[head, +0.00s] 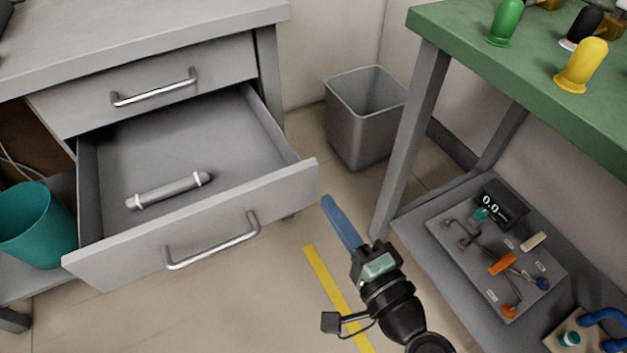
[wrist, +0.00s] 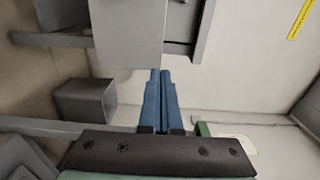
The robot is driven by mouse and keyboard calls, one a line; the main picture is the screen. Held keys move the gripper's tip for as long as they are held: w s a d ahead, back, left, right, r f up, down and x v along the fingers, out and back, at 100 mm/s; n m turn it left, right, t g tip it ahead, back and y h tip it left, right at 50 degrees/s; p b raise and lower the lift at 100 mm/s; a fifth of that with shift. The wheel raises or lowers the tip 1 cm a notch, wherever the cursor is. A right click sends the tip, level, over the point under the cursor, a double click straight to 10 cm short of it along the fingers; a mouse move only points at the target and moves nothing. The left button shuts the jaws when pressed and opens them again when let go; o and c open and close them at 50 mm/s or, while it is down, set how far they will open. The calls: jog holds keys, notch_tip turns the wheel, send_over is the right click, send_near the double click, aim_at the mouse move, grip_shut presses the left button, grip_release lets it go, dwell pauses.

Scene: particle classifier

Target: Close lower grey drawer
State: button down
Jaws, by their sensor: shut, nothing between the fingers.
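The lower grey drawer (head: 200,225) is pulled far out of the grey desk in the head view. Its front has a metal bar handle (head: 212,241). Whether the fingertips touch the drawer front cannot be told. In the wrist view the shut blue fingers (wrist: 161,74) point toward a grey panel (wrist: 128,32), seemingly part of the drawer.
The upper drawer (head: 150,85) is shut. A grey bin (head: 365,115) stands on the floor behind my gripper. A green-topped bench (head: 480,40) with a lower shelf (head: 410,225) stands at right. A teal bucket (head: 38,225) is at left. The floor before the drawer is clear.

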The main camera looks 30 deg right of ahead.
aim_at(305, 170)
jog(key=w, duration=0.6)
jog(key=shift+w+b, duration=0.25)
jog(key=shift+b, duration=0.15)
